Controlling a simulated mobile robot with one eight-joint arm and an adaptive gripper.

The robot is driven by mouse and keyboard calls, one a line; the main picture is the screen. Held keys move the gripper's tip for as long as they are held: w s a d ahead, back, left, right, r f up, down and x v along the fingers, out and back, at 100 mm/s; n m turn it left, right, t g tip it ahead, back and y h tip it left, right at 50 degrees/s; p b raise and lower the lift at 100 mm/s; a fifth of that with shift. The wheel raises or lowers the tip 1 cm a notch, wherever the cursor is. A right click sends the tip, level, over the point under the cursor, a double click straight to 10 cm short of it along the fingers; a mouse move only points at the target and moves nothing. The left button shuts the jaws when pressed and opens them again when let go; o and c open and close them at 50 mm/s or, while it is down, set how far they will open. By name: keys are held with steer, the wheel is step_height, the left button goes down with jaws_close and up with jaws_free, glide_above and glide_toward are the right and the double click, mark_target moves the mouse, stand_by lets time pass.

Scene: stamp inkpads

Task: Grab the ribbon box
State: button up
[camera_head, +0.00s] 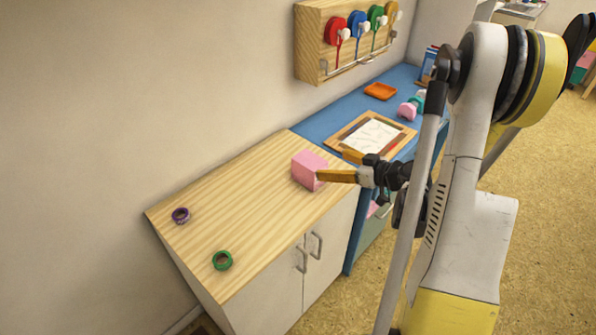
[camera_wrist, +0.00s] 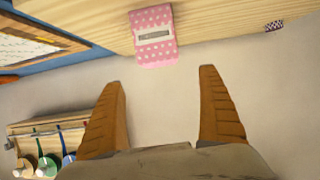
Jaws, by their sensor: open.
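The ribbon box, a pink box with white dots (camera_head: 308,168), stands on the light wooden top of the low cabinet. In the wrist view the box (camera_wrist: 154,48) is at top centre and shows a pale label plate with a dark frame. My gripper (camera_head: 334,165) is open, its two orange-brown fingers reaching toward the box from the right. In the wrist view my gripper (camera_wrist: 161,76) has nothing between its fingers, and the box lies beyond the fingertips. In the head view the nearer fingertip overlaps the box's edge; I cannot tell whether it touches.
A framed board with paper (camera_head: 370,135) lies on the blue table at right. A spool rack (camera_head: 318,45) hangs on the wall.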

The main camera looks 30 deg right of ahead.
mark_target(310, 160)
steer(key=b+x, duration=0.1)
steer(key=x, duration=0.3)
steer(key=shift+w+d+f, duration=0.1)
steer(key=shift+d+f, duration=0.1)
steer(key=x, duration=0.2)
steer(key=b+x, duration=0.1)
steer(key=x, duration=0.1)
steer(key=b+x, duration=0.1)
steer(key=x, duration=0.1)
steer(key=shift+a, duration=0.3)
steer(key=shift+r, duration=0.1)
steer(key=shift+c, duration=0.3)
steer(key=c, duration=1.4)
steer(key=shift+o, duration=0.2)
